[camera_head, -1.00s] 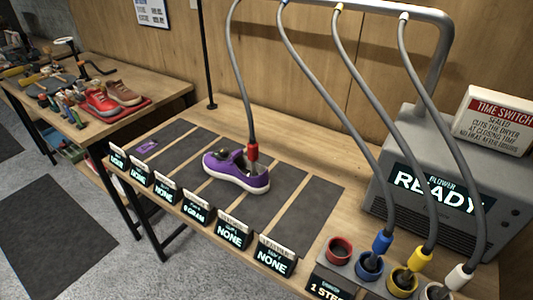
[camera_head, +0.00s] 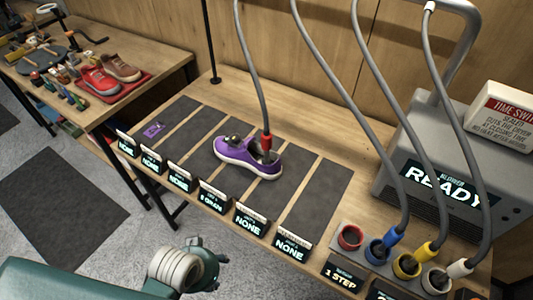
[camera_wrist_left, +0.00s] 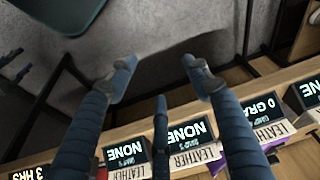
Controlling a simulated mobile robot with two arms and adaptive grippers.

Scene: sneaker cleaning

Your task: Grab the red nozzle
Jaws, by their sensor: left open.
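The red nozzle (camera_head: 266,143) hangs on a grey hose and sits in the opening of the purple sneaker (camera_head: 247,160), which lies on a dark mat in the middle of the bench. My left gripper (camera_head: 205,250) is at the bottom of the head view, in front of the bench and well short of the nozzle; its fingers are small and hard to make out there. In the left wrist view my left gripper (camera_wrist_left: 158,65) has its blue fingers spread with nothing between them. The nozzle is not visible in that view. My right gripper is not in view.
Several label stands (camera_head: 208,195) line the bench's front edge, between my left gripper and the sneaker. Blue (camera_head: 391,237), yellow (camera_head: 425,252) and white (camera_head: 459,267) nozzles rest at coloured cups, right. The blower box (camera_head: 440,185) stands behind them. The mats right of the sneaker are bare.

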